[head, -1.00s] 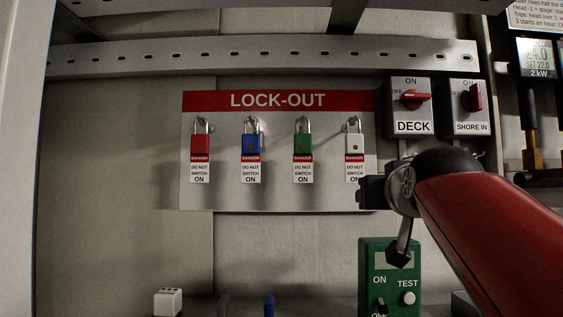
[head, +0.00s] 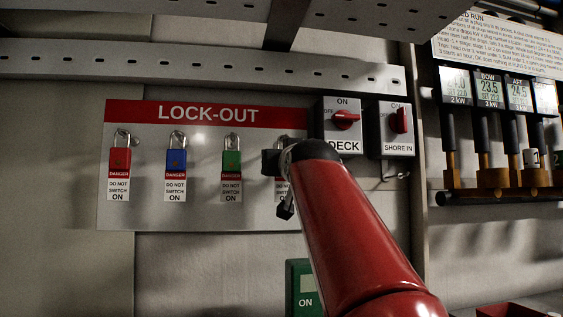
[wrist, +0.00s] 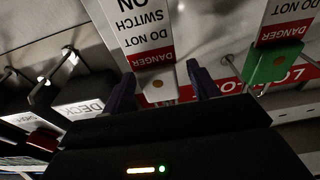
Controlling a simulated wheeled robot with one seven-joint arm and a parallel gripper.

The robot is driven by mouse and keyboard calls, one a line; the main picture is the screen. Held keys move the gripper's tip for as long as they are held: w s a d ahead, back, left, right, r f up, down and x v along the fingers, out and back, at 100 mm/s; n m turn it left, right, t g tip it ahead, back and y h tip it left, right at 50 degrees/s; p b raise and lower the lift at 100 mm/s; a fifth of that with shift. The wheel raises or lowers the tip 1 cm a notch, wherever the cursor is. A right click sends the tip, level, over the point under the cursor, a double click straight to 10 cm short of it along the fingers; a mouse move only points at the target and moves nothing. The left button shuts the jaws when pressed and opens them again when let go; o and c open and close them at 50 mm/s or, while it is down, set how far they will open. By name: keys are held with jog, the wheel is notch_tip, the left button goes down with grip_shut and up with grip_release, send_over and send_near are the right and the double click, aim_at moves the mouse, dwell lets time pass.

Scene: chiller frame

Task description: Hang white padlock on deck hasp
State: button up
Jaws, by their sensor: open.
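The white padlock hangs on the LOCK-OUT board at the right end of the row. In the head view my gripper hides most of it, and only part of its danger tag (head: 281,190) shows. In the wrist view, which is upside down, its white body (wrist: 155,86) lies between my two fingers. My gripper (wrist: 161,80) is open, with one finger on each side of the padlock; contact cannot be told. In the head view my gripper (head: 277,163) is in front of the board. The deck hasp (wrist: 69,54) shows by the DECK switch box (wrist: 85,110) in the wrist view; my arm hides it in the head view.
Green (head: 232,161), blue (head: 176,161) and red (head: 120,160) padlocks hang to the left. The SHORE IN box (head: 397,130), with its own hasp (head: 395,174), is right of DECK. A green ON box (head: 303,285) is below the board.

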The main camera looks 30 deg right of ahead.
jog(key=c, duration=1.1)
jog(key=shift+c, duration=0.3)
jog(key=shift+r+p, duration=0.35)
jog(key=shift+r, duration=0.25)
jog(key=shift+s+r, duration=0.2)
jog(key=shift+r, duration=0.1)
jog(key=r+b+v, duration=0.2)
jog(key=v, duration=1.5)
jog(key=shift+s+a+b, duration=0.2)
jog(key=shift+s+b, duration=0.15)
jog(key=shift+s, duration=0.05)
